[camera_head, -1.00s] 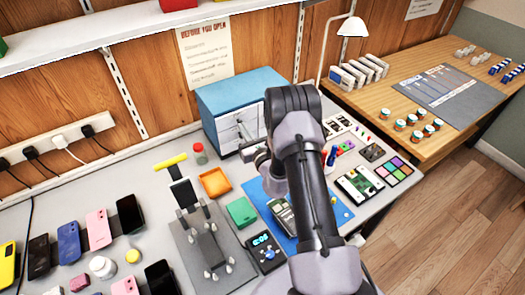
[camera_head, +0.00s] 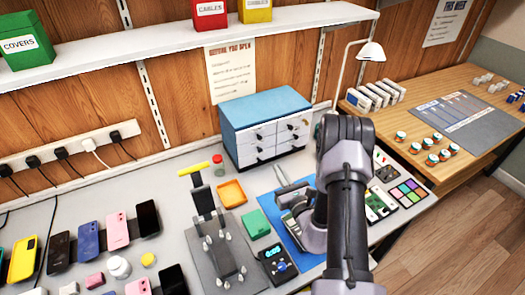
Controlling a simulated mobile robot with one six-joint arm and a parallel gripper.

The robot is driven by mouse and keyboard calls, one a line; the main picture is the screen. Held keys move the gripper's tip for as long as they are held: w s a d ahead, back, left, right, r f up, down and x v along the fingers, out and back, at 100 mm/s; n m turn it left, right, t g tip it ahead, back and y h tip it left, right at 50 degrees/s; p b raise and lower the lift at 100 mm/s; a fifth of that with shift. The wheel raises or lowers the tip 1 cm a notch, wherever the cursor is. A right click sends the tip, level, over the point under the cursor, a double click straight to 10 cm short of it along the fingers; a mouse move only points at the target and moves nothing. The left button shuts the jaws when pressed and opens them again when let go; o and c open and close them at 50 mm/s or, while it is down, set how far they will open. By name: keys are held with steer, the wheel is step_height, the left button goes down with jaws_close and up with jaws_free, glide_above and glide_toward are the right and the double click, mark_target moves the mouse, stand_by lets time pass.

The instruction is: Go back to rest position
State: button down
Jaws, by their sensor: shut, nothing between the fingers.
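My arm (camera_head: 345,200) rises in front of the workbench in the head view. Whether the gripper touches anything is hard to tell.
A blue drawer cabinet (camera_head: 265,110) stands behind the mat. A grey fixture (camera_head: 222,255), an orange tray (camera_head: 231,192), a green box (camera_head: 256,224) and a dark meter (camera_head: 277,262) are to the left. Several phones (camera_head: 90,240) lie farther left. A white lamp (camera_head: 370,52) stands behind.

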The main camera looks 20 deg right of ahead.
steer(key=w+a+r+n+g+y, duration=0.2)
steer(key=a+r+n+y, duration=0.7)
steer(key=a+r, duration=0.4)
steer(key=s+a+r+n+g+y, duration=0.3)
steer(key=s+a+r+n+g, duration=0.1)
steer(key=a, duration=0.3)
steer(key=s+a+r+n+g+y, duration=0.4)
steer(key=a, duration=0.2)
steer(key=s+a+r+n+g+h, duration=0.1)
steer(key=s+a+n+g+h, duration=0.35)
steer(key=s+n+g, duration=0.6)
steer(key=s+d+r+n+t+h, duration=0.5)
steer(key=s+d+t+h, duration=0.3)
steer(key=d+t+h, duration=0.1)
step_height(320, 180, down, 6)
steer(key=s+g+b, duration=0.1)
steer(key=s+b, duration=0.1)
steer(key=b, duration=0.1)
steer(key=shift+d, duration=0.3)
